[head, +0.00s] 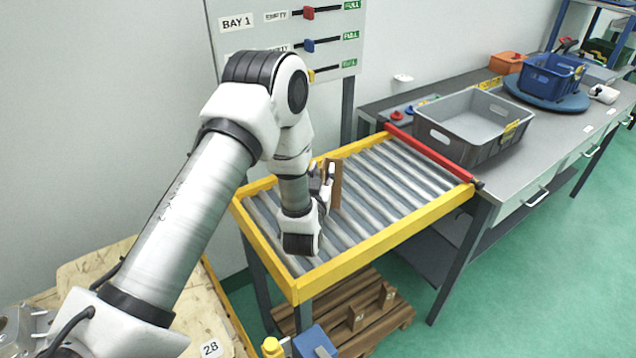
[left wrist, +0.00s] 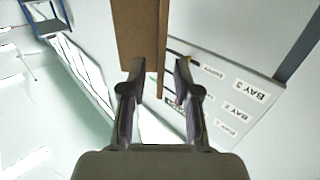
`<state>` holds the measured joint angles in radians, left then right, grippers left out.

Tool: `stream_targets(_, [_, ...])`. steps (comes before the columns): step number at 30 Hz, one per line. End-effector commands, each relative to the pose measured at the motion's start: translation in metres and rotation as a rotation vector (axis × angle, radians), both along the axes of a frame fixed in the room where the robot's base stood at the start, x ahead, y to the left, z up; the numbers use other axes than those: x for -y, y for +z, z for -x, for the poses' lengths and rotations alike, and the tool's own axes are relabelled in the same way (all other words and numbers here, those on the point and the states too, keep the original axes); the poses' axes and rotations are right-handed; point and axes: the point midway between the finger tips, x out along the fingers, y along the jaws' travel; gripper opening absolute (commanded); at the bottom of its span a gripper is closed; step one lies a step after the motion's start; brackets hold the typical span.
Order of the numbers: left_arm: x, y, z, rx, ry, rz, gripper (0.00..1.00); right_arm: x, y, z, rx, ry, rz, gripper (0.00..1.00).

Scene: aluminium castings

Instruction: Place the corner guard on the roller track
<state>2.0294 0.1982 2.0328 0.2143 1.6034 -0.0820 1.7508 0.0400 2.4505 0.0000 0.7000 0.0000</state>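The brown corner guard (head: 336,184) stands upright over the left part of the roller track (head: 385,180), a bed of grey rollers in a yellow frame. I cannot tell if its lower end touches the rollers. My left gripper (head: 327,180) is low over the track, beside the guard. In the left wrist view, the guard (left wrist: 137,30) shows as a wide face with a thin flange. The left gripper's fingers (left wrist: 160,66) stand apart on either side of the flange, with gaps visible. My right gripper is not in view.
A red bar (head: 430,153) closes the track's right end. Beyond it, a bench holds a grey crate (head: 471,122) and a blue bin (head: 552,76). A bay board (head: 290,35) stands behind. A wooden pallet (head: 375,335) with brown pieces lies below. The track's right part is clear.

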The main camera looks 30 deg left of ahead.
Motion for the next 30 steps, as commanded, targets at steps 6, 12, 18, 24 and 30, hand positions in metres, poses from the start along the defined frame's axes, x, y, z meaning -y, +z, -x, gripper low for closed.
stream_targets(6, [0.020,-0.007,0.045,-0.007,-0.004,0.000,0.31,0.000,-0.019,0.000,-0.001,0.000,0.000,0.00])
stream_targets(12, [0.039,-0.005,0.090,-0.005,-0.004,-0.001,0.31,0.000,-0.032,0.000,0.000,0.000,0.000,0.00])
stream_targets(18, [0.045,-0.002,0.109,-0.001,-0.001,-0.001,0.31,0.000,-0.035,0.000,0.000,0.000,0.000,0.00])
stream_targets(24, [0.045,-0.001,0.109,-0.001,-0.001,0.000,0.31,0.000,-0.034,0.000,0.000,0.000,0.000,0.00])
stream_targets(30, [0.045,0.010,0.109,-0.001,0.000,-0.001,0.31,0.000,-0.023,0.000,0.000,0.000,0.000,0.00])
